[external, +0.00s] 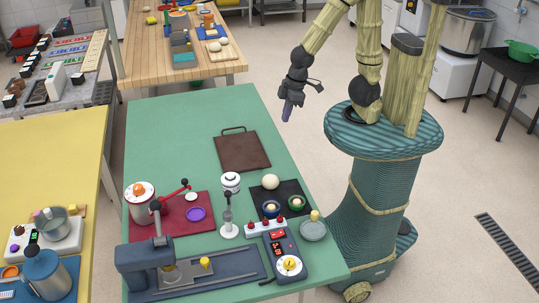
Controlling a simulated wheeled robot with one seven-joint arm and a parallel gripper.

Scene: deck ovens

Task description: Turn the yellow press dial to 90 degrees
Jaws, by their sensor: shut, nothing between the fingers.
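A dark control box (277,246) with red displays stands at the front right of the green table. On its near end is a round white dial with a yellow knob (290,264); its exact angle is too small to read. To its left, a grey press-like machine (145,262) on a dark blue mat carries a small yellow piece (206,262). My gripper (287,114) is shut and empty, pointing down beyond the table's right edge, far behind the dial and touching nothing.
A red mat (172,228) holds a lever device with an orange-topped dial (139,190). A white stand (229,220), a black tray (283,190) with bowls and a grey dish (313,231) are near the box. A brown board (242,150) lies farther back; the far green tabletop is clear.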

